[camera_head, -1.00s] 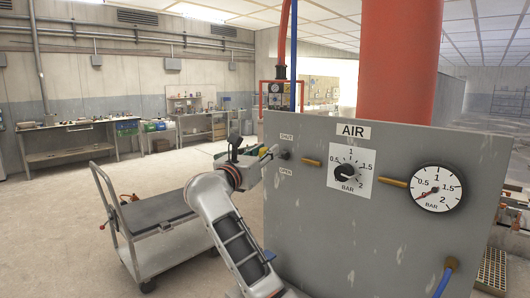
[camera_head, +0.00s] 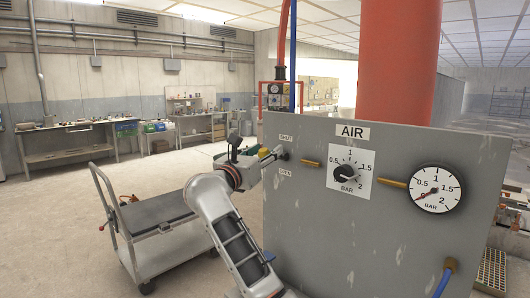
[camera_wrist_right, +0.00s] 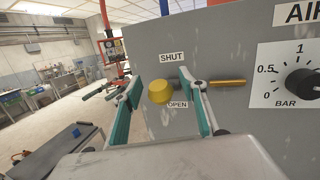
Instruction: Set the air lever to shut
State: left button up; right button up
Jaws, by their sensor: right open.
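My right gripper (camera_wrist_right: 168,90) is open, with one finger on each side of the yellow knob and no clear contact. In the head view the right gripper (camera_head: 271,156) is at the left edge of the grey panel (camera_head: 310,230), partly hiding the lever. My left gripper is not in view.
The panel carries a pressure knob (camera_head: 347,172), a round gauge (camera_head: 436,188) with its red needle near the low end, and brass pipe pieces. A red column (camera_head: 398,60) rises behind it. A flat cart (camera_head: 160,215) stands left of my right arm.

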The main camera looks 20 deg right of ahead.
notch_tip(320, 180, up, 10)
dwell(0.5)
